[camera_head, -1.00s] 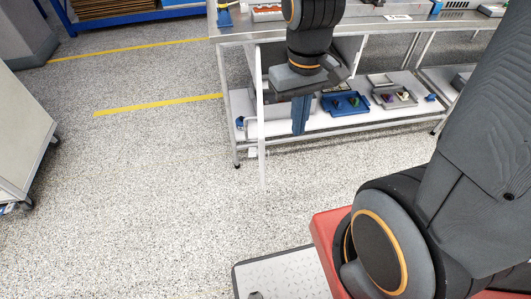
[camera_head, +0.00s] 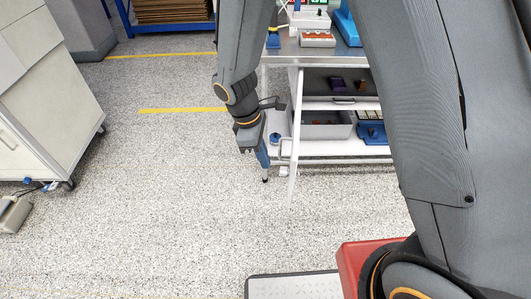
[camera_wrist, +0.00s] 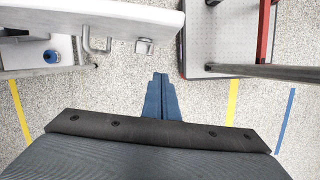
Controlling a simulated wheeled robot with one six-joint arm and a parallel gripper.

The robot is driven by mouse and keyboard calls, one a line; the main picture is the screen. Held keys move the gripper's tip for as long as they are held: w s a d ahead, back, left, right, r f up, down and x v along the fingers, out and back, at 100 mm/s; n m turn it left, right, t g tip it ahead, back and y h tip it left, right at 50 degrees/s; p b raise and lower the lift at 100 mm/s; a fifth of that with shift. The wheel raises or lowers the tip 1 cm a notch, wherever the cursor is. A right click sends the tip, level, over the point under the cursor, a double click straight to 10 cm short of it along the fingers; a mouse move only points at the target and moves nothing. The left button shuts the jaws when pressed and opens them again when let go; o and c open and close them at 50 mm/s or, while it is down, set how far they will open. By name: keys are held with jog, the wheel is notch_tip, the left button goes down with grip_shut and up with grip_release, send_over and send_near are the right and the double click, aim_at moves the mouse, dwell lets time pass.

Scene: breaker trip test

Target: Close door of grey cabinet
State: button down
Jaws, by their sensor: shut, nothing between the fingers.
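The grey cabinet under the workbench has its door (camera_head: 296,125) standing open, seen almost edge-on, with a handle (camera_head: 285,150) on its left side. In the wrist view the door's pale top edge (camera_wrist: 100,18) crosses the upper left, with the handle (camera_wrist: 97,38) hanging below it. My gripper (camera_head: 263,160) is shut and empty, its blue fingers pointing down to the left of the door. In the wrist view the fingers (camera_wrist: 160,85) are apart from the handle. The cabinet interior shows right of the door; my arm hides its right part.
Inside are a grey bin (camera_head: 330,125) and a blue tray (camera_head: 372,132). A blue round object (camera_head: 276,139) sits on the lower shelf's left end. A pale wheeled cabinet (camera_head: 45,110) stands at left. The floor (camera_head: 180,210) between is clear.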

aim_at(283, 172)
jog(key=shift+s+d+f+p, duration=0.2)
jog(key=shift+d+f+p, duration=0.05)
jog(key=shift+d+f, duration=0.7)
jog(key=shift+s+d+f+p, duration=0.15)
jog(key=shift+d+f+p, duration=0.1)
jog(key=shift+d+f, duration=0.65)
jog(key=shift+s+d+f+p, duration=0.2)
jog(key=shift+d+f+p, duration=0.05)
jog(key=shift+d+f, duration=0.7)
